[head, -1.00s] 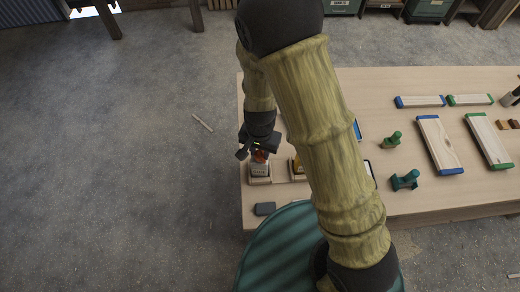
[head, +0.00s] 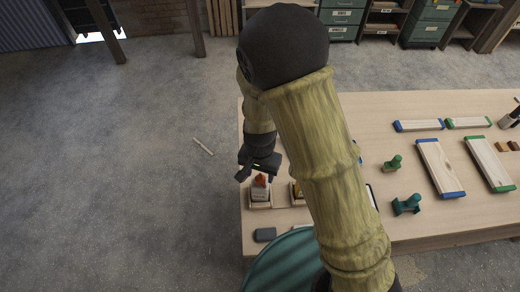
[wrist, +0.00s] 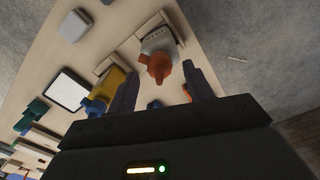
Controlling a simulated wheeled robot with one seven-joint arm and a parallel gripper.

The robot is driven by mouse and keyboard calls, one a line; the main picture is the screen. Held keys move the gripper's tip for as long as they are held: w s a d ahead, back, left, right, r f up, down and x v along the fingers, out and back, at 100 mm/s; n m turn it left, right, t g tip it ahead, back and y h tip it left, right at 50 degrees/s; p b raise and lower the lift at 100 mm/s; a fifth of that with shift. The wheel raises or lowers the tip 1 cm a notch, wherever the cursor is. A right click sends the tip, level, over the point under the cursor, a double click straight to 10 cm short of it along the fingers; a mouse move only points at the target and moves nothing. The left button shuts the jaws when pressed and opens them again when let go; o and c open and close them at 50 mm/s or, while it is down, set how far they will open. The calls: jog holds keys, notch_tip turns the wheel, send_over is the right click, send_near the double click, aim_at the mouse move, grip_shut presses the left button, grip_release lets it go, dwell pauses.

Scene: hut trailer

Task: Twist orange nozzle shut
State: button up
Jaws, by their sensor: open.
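The orange nozzle (head: 260,181) sits on top of a pale bottle (head: 260,194) that stands in a wooden holder at the table's left edge. In the wrist view the orange nozzle (wrist: 158,66) shows just beyond the fingers, on the pale bottle (wrist: 158,40). My gripper (head: 254,175) is above and close to the nozzle, with its fingers spread. In the wrist view my gripper (wrist: 160,88) is open and nothing is clamped between its fingers. I cannot tell which way the nozzle is turned for shut.
A yellow bottle with a blue nozzle (wrist: 107,90) stands beside the pale one. A grey block (head: 265,234) lies near the table's front left. Green (head: 394,163) and teal (head: 406,204) pieces and several boards stand farther right. Open floor lies left of the table.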

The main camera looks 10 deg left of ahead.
notch_tip(320, 180, up, 15)
jog(key=b, duration=0.1)
jog(key=shift+r, duration=0.2)
jog(key=shift+w+d, duration=0.15)
jog(key=shift+d, duration=0.05)
jog(key=s+d+f+n+t+b, duration=0.1)
jog(key=d+f, duration=0.1)
jog(key=d, duration=0.9)
jog(key=d+f+n+t+b, duration=0.1)
jog(key=d+f+b, duration=0.1)
jog(key=d, duration=0.9)
jog(key=shift+s+t, duration=0.3)
jog(key=shift+s, duration=0.05)
